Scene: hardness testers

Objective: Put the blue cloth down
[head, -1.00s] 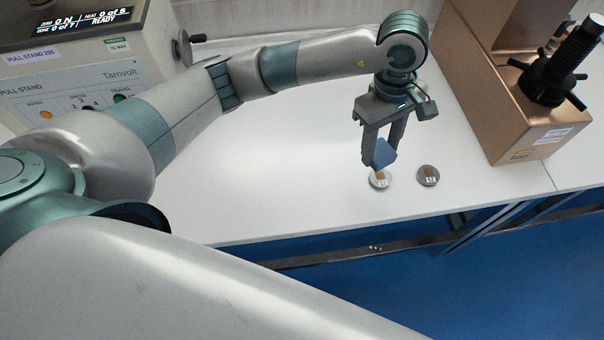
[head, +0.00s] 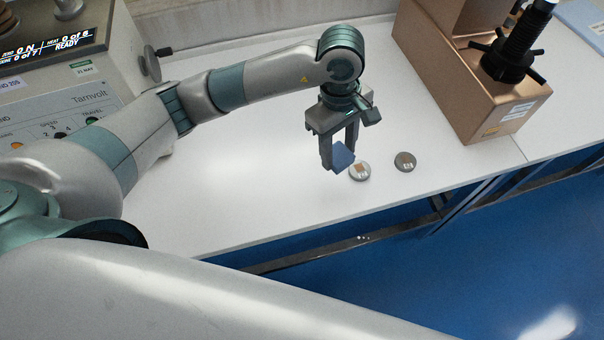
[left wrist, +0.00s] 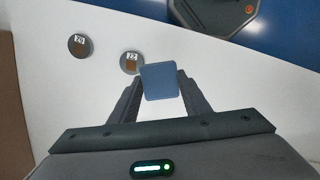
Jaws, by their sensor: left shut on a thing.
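The blue cloth (head: 341,157) is a small flat blue square held between the fingertips of my left gripper (head: 338,150). In the left wrist view the cloth (left wrist: 159,81) spans the gap between the two fingers of the left gripper (left wrist: 160,84). In the head view the gripper points down over the white bench (head: 260,180), just left of a round metal disc. I cannot tell how far the cloth is above the bench. My right gripper is not in view.
Two round metal discs with labels, one nearer (head: 360,171) and one farther right (head: 405,161), lie on the bench. The bench's front edge is close by, with blue floor beyond.

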